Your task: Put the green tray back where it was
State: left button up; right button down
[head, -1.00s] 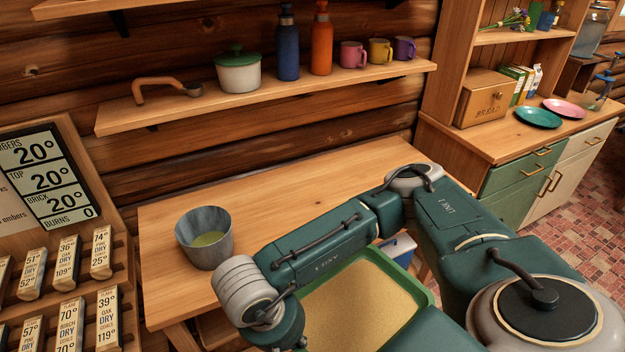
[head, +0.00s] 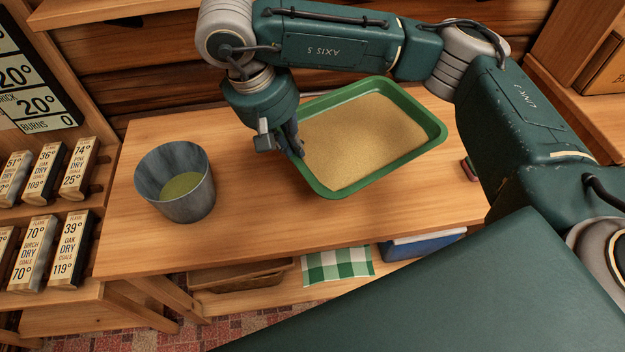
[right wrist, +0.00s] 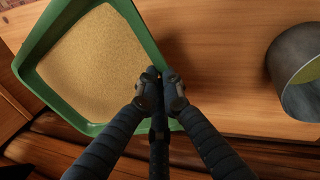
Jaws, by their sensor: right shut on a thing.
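The green tray (head: 425,118) holds a flat layer of tan, grainy material and is over the right part of the wooden table. My right gripper (head: 295,146) is shut on the tray's left rim. In the right wrist view the gripper (right wrist: 160,78) pinches the green tray's (right wrist: 148,48) near edge. The tray looks roughly level; I cannot tell whether it touches the tabletop. My left gripper is not in view.
A grey metal bucket (head: 150,172) with greenish contents stands left on the wooden table (head: 250,235); it also shows in the right wrist view (right wrist: 290,68). Below are a brown tray (head: 235,277), a checked cloth (head: 338,265) and a blue box (head: 425,246). The table's front middle is clear.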

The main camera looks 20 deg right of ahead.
notch_tip(320, 180, down, 11)
jog(key=shift+w+d+f+p, duration=0.1)
jog(key=shift+w+d+p, duration=0.05)
jog(key=shift+p, duration=0.65)
notch_tip(320, 180, down, 4)
jog(key=shift+f+p, duration=0.2)
jog(key=shift+p, duration=0.1)
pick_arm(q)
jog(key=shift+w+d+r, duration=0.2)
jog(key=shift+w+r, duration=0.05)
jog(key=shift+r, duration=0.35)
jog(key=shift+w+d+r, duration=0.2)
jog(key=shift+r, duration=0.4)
pick_arm(e)
jog(key=shift+f, duration=0.1)
jog(key=shift+f, duration=0.15)
jog(key=c, duration=1.9)
grip_release()
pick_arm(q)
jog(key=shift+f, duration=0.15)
